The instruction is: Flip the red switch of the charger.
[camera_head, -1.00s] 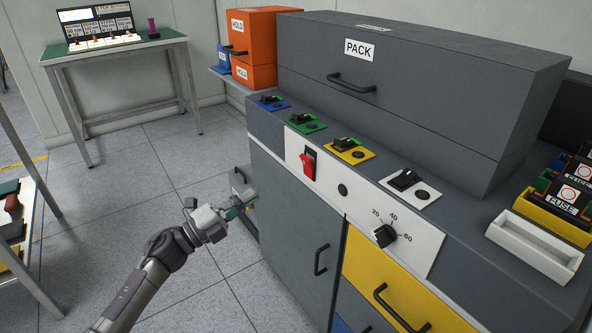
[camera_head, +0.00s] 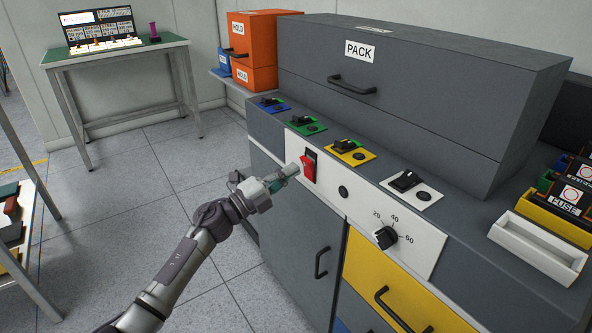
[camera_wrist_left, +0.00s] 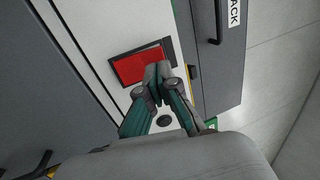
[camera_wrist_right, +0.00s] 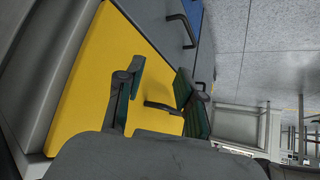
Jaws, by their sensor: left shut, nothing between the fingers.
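The red switch (camera_head: 308,167) sits in a black frame on the white front panel (camera_head: 360,202) of the grey charger cabinet. My left gripper (camera_head: 293,170) is shut and empty, with its tip right at the left side of the switch. In the left wrist view the red switch (camera_wrist_left: 140,66) shows large, and the closed fingertips (camera_wrist_left: 157,72) overlap its edge; I cannot tell whether they touch it. My right gripper (camera_wrist_right: 158,85) shows only in its own wrist view, open and empty, with a yellow drawer front beyond it.
A dial (camera_head: 385,237) and a round black button (camera_head: 343,192) are on the same panel. Small black switches on coloured plates line the top ledge. A grey PACK box (camera_head: 420,85) stands behind. A white tray (camera_head: 537,247) is at the right. The floor left of the cabinet is clear.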

